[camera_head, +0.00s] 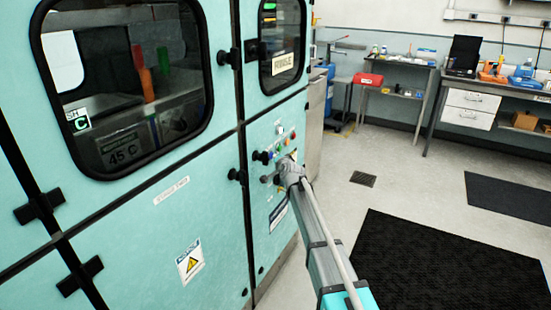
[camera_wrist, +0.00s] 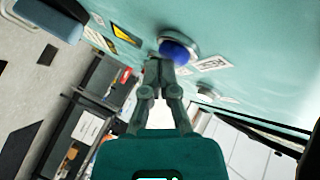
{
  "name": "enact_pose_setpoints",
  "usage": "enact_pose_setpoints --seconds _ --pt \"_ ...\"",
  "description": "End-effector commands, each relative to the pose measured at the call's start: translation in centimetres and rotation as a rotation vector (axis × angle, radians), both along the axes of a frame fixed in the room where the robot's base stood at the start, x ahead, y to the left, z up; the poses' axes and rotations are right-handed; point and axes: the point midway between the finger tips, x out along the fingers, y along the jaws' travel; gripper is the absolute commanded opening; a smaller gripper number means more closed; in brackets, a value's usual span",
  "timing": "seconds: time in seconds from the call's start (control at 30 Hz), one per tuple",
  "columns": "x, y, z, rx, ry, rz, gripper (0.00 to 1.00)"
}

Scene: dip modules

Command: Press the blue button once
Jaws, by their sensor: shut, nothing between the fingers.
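The blue button (camera_wrist: 176,52) is a round blue dome in a light grey ring on the teal panel (camera_wrist: 250,50), at the top middle of the wrist view. My gripper (camera_wrist: 158,66) is shut and empty. Its fingertips are at the button's lower left edge in that view and overlap it slightly; I cannot tell whether they touch it. In the head view my gripper (camera_head: 283,168) is at the control panel of the teal machine, and I cannot make out the blue button with certainty there.
The teal cabinet (camera_head: 130,215) has windowed doors and black handles (camera_head: 237,176). Small coloured controls (camera_head: 280,145) sit close around my gripper. A yellow warning label (camera_wrist: 126,36) is near the button. Benches (camera_head: 470,85) stand at the back; the floor (camera_head: 400,165) between is mostly clear, with dark mats.

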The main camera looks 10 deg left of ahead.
Motion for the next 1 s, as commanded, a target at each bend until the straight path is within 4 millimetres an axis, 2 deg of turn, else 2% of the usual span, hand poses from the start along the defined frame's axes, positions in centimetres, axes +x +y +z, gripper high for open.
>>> enact_pose_setpoints --seconds 0.7,1.0 --pt "0.15 0.44 -0.01 0.001 0.001 0.001 0.00" --pt "-0.12 -0.26 -0.04 0.002 0.001 0.000 0.00"
